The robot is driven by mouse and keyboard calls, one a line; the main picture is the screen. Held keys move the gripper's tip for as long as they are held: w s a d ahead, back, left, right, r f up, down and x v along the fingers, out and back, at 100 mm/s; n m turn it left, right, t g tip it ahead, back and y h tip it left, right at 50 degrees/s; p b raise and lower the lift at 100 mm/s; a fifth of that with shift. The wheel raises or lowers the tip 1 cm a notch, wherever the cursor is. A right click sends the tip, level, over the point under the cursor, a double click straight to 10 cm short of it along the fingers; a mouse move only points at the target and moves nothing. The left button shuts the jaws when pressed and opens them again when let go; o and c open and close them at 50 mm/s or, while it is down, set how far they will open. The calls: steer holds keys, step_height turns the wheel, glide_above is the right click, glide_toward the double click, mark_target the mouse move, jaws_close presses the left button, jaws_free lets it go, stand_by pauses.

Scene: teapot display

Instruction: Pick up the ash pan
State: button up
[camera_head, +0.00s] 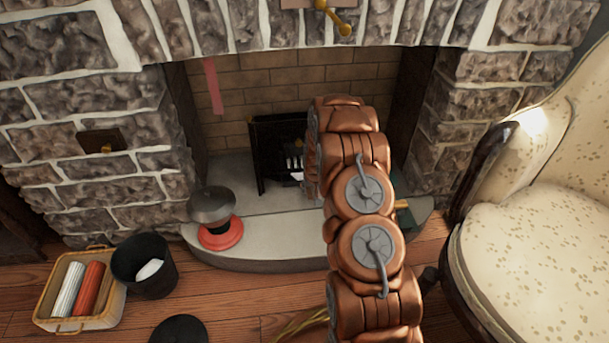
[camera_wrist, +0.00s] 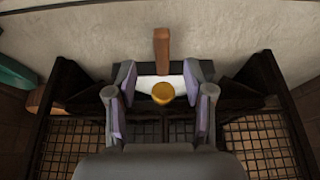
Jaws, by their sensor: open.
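In the wrist view my gripper (camera_wrist: 160,80) is open, with one purple-padded finger at each side. Between the fingers lies a pale piece (camera_wrist: 147,84) with a round brass-yellow knob (camera_wrist: 163,92); it looks like the ash pan, but I cannot be sure. A brown wooden bar (camera_wrist: 161,50) stands just beyond it. Whether the fingers touch the piece cannot be told. In the head view my copper arm reaches into the fireplace and hides the gripper. A small white part (camera_head: 297,176) shows left of the arm, beside the black grate or screen (camera_head: 264,152).
Dark metal frames with mesh (camera_wrist: 70,155) flank my gripper. The grey hearth (camera_head: 270,235) holds a dark pot (camera_head: 212,204) on a red base (camera_head: 221,235). A basket (camera_head: 50,318) and black bucket (camera_head: 140,280) stand left; a cream armchair (camera_head: 530,250) stands right.

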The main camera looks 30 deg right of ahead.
mark_target(310, 193)
steer(key=b+x, duration=0.4)
steer(key=x, duration=0.3)
steer(key=shift+a+f, duration=0.15)
steer(key=shift+c, duration=0.2)
jaws_close()
stand_by(0.5)
